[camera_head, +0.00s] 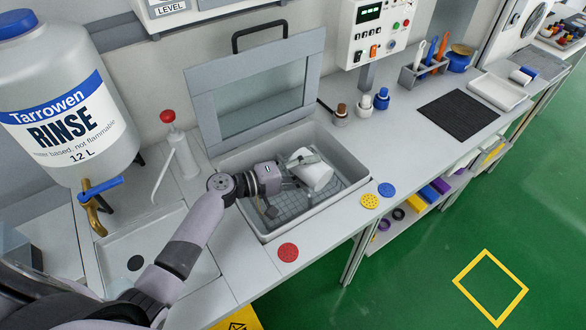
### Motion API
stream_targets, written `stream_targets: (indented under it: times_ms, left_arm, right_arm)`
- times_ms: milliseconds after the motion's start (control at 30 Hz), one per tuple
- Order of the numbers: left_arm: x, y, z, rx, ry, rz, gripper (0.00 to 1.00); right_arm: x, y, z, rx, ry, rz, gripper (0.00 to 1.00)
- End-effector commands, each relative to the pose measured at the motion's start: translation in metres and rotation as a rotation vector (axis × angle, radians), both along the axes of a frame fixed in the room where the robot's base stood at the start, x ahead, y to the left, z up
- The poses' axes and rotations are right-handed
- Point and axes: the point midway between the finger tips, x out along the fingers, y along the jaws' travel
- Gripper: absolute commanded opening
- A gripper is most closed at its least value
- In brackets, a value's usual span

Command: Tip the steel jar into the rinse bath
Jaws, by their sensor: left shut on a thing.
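The rinse bath (352,182) is a grey rectangular basin set in the bench, with a grid at its bottom and its windowed lid (257,93) standing open behind it. My left gripper (300,172) is over the bath and shut on a pale, shiny jar (318,176), which I take as the steel jar. The jar is tilted onto its side inside the outline of the bath. Its mouth and contents cannot be made out. My right gripper is not in view.
A large rinse tank (65,105) with a brass tap stands at the left. A red-topped pump (181,150) stands left of the bath. Red (288,252), yellow (370,201) and blue (387,189) discs lie along the front edge. A control box (378,30) is behind; a dark mat (458,114) lies right.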

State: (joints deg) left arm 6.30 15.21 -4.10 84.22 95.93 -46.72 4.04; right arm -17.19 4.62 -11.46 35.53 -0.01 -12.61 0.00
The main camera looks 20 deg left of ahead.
Motion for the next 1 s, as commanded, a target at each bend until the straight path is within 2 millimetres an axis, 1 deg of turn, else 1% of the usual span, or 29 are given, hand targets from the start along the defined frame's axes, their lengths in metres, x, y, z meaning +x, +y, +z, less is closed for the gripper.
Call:
stream_targets:
  times_ms: [1000]
  left_arm:
    - [0.0023, 0.0037, 0.0058, -0.110, 0.052, 0.000, 0.25]
  right_arm:
    - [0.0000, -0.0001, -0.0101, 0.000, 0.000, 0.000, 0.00]
